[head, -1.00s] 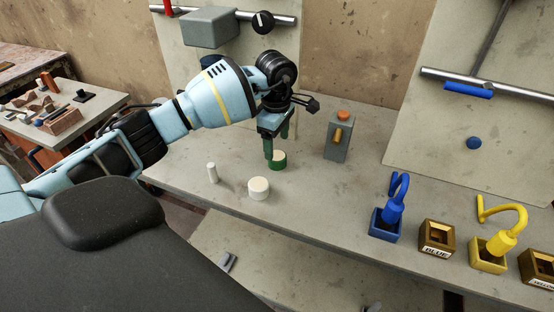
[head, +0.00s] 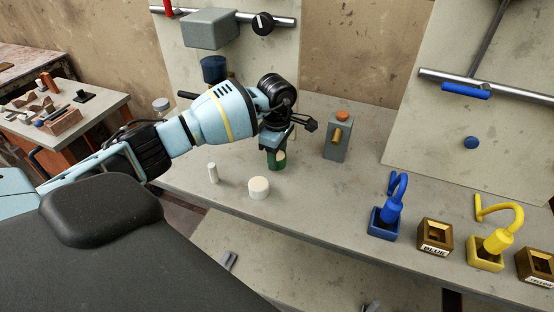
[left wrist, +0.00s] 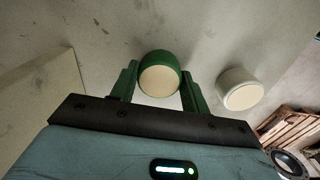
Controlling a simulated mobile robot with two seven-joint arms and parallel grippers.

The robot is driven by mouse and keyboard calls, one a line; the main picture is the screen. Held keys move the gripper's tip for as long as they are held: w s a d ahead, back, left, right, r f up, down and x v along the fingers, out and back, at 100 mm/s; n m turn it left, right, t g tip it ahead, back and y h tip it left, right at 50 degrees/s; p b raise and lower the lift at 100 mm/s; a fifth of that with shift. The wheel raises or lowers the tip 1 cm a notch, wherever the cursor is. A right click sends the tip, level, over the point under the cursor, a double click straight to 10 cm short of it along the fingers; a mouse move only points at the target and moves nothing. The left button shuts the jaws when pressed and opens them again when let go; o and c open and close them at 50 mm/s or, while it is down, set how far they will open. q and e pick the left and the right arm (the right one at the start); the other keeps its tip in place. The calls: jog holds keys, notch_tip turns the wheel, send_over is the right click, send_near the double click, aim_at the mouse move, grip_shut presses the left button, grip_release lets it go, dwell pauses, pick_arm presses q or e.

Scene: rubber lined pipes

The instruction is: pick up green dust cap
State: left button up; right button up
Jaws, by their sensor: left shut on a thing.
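The green dust cap (head: 280,158) with a pale face stands on the grey workbench. In the left wrist view the cap (left wrist: 159,74) sits between the two green fingers. My left gripper (head: 276,161) reaches down over it and is shut on it, with its fingers partly covering the cap in the head view. In the left wrist view the left gripper (left wrist: 159,88) has one finger on each side of the cap. The cap appears to be at bench level. My right gripper is not in view.
A white cap (head: 259,188) and a thin white cylinder (head: 212,173) stand close by. A grey box with an orange button (head: 338,138) is to the right. Blue (head: 385,222) and yellow (head: 487,252) plug holders stand near the bench's right side.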

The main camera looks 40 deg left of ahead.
pick_arm(q)
jog(key=shift+r, duration=0.15)
jog(key=shift+c, duration=0.5)
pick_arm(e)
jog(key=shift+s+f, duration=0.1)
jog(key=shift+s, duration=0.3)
